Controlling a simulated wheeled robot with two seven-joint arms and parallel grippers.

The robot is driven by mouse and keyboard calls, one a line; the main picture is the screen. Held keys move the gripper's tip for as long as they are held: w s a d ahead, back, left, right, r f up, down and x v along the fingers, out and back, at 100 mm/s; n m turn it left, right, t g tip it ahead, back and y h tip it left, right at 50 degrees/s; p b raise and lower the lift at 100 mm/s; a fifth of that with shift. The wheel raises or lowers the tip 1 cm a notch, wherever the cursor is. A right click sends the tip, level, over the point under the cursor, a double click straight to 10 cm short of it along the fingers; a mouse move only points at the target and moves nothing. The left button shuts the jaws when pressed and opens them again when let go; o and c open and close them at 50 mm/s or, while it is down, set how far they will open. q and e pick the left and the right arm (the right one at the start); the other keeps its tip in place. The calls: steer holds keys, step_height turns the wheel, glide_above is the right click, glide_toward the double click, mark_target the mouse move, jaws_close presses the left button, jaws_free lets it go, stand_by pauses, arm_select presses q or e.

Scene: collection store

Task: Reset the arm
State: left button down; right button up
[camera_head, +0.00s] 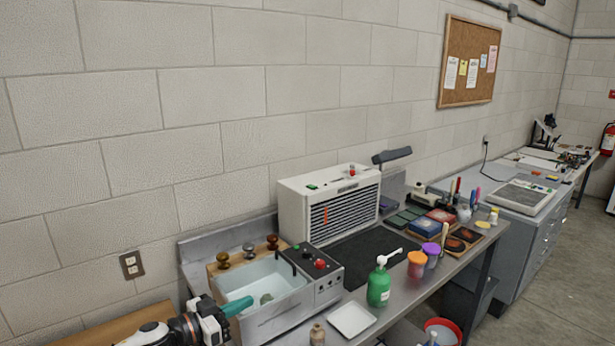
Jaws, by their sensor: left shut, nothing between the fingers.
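My left arm comes in at the bottom left, and its black-and-white gripper (214,320) is shut and empty by the left front corner of a sink basin. A teal piece (239,305) shows at the gripper's front, over the basin's rim; I cannot tell whether it touches the gripper. The basin (262,279) is pale inside and holds a small greenish lump (266,298). My right gripper is not in view.
A control box (318,272) adjoins the basin's right side, with a white louvred unit (330,205) behind. A green pump bottle (379,284), white tray (351,319) and small brown bottle (317,335) stand along the counter. Orange (417,264) and purple-topped (431,254) jars stand farther right.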

arm_select(q)
steer(key=s+d+f+n+t+y, duration=0.2)
steer(key=s+d+f+n+y, duration=0.45)
steer(key=s, duration=0.35)
steer(key=s+a+f+g+y, duration=0.2)
steer(key=s+a+f+g, duration=0.15)
steer(key=s, duration=0.65)
steer(key=s+a+f+n+g+y, duration=0.1)
steer(key=s+a+f+g+y, duration=0.15)
steer(key=s+a, duration=0.45)
steer(key=s+a+f+g+y, duration=0.2)
steer(key=s+g, duration=0.2)
steer(key=s, duration=0.8)
step_height(320, 180, down, 30)
steer(key=s+g+b, duration=0.1)
steer(key=s+b, duration=0.1)
steer(key=b, duration=0.2)
steer(key=s+a+f+b, duration=0.1)
steer(key=s+f, duration=0.7)
steer(key=f, duration=0.1)
steer(key=s+a+f+g+b, duration=0.1)
steer(key=s+f+b, duration=0.1)
steer(key=s+f, duration=0.6)
step_height(320, 180, down, 2)
steer(key=shift+s+a+f, duration=0.2)
steer(key=shift+a, duration=0.1)
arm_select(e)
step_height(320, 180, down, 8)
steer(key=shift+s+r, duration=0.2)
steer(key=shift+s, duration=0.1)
